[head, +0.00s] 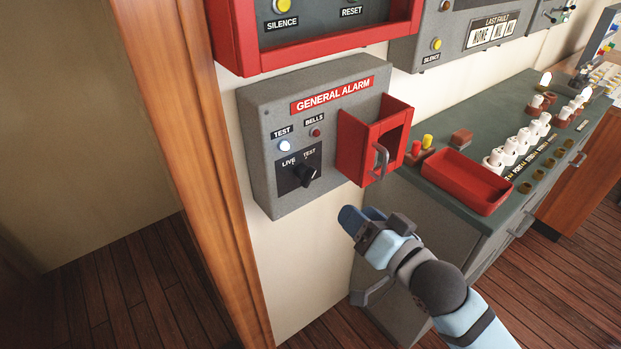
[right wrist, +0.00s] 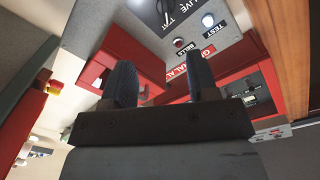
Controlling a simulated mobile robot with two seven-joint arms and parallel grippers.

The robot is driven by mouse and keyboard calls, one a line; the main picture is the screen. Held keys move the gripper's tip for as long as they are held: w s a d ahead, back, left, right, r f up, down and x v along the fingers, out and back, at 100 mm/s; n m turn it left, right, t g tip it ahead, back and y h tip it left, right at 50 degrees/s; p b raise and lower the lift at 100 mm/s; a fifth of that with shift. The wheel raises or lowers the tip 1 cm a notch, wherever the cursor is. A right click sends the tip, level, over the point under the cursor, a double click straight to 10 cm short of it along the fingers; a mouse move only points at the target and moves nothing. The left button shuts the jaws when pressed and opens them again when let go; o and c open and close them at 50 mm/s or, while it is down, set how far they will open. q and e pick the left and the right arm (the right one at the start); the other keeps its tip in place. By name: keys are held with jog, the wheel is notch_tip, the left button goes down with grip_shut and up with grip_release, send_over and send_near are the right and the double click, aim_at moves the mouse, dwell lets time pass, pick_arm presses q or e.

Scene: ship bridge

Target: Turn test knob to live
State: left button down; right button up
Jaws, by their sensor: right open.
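The grey GENERAL ALARM box (head: 258,120) is on the wall in the head view. The black test knob (head: 307,176) is on its dark plate, low on the box, under the words LIVE at left and TEST at right. I cannot clearly tell which word the knob points at. The TEST lamp (head: 284,146) above it glows white. My right gripper (head: 366,222) is open and empty, below and right of the knob, apart from it. In the right wrist view, its two fingers (right wrist: 162,82) are spread, with the upside-down box (right wrist: 235,52) beyond. My left gripper is not in view.
A red open holder (head: 356,150) with a grey handle juts out right of the knob. A red alarm panel (head: 240,40) hangs above. A counter with a red tray (head: 466,182) and white-topped plugs is at right. A wooden post (head: 190,130) borders the wall at left.

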aim_at(313, 175)
jog(key=shift+y, duration=0.3)
jog(key=x, duration=1.4)
jog(key=shift+a+r, duration=0.2)
jog(key=shift+a, duration=0.05)
jog(key=c, duration=0.8)
